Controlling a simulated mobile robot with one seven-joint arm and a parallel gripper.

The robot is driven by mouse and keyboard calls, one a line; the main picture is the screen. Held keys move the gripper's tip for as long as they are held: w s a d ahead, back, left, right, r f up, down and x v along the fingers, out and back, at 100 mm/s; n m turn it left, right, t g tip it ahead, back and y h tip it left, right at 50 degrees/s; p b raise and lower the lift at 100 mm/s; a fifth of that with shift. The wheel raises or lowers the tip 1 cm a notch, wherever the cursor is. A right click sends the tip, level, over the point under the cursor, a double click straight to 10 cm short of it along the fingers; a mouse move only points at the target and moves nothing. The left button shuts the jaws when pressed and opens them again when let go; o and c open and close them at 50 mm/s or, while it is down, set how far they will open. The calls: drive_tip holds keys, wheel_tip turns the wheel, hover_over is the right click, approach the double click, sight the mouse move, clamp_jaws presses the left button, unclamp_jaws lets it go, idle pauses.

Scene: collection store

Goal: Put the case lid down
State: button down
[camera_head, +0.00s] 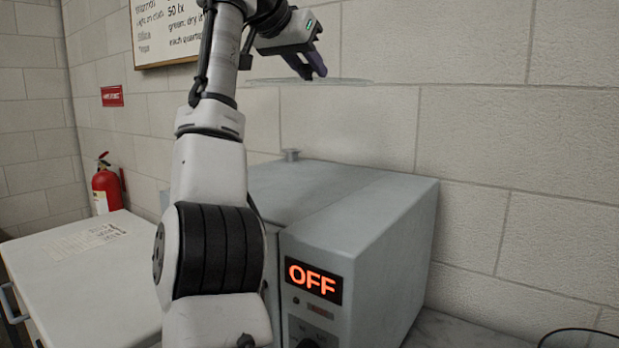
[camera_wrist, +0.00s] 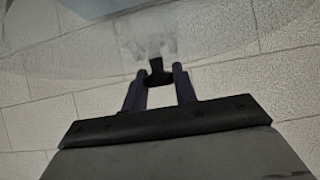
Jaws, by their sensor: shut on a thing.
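The case lid (camera_head: 348,81) is a thin, clear disc, seen almost edge-on in the head view. It hangs roughly level in the air above the grey cabinet, close to the wall. My gripper (camera_head: 314,74) is above it, shut on its knob. In the wrist view, the two fingers of my gripper (camera_wrist: 162,74) close around a small dark knob, and the see-through lid (camera_wrist: 85,52) spreads beyond them. The lid's far edge runs out of that view.
The grey cabinet (camera_head: 390,225) has a lit OFF display (camera_head: 313,280) and a small stub (camera_head: 291,155) on top. A white worktop (camera_head: 90,270) with a paper label stands at left. A red extinguisher (camera_head: 107,187) is behind it. A dark rim shows at bottom right.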

drive_tip(key=b, duration=0.5)
hover_over(308, 184)
wheel_tip(308, 184, down, 13)
drive_tip(key=shift+w+f, duration=0.1)
drive_tip(key=shift+f+b, duration=0.55)
drive_tip(key=shift+f, duration=1.7)
drive_tip(key=shift+f, duration=0.2)
drive_tip(key=c, duration=1.1)
unclamp_jaws()
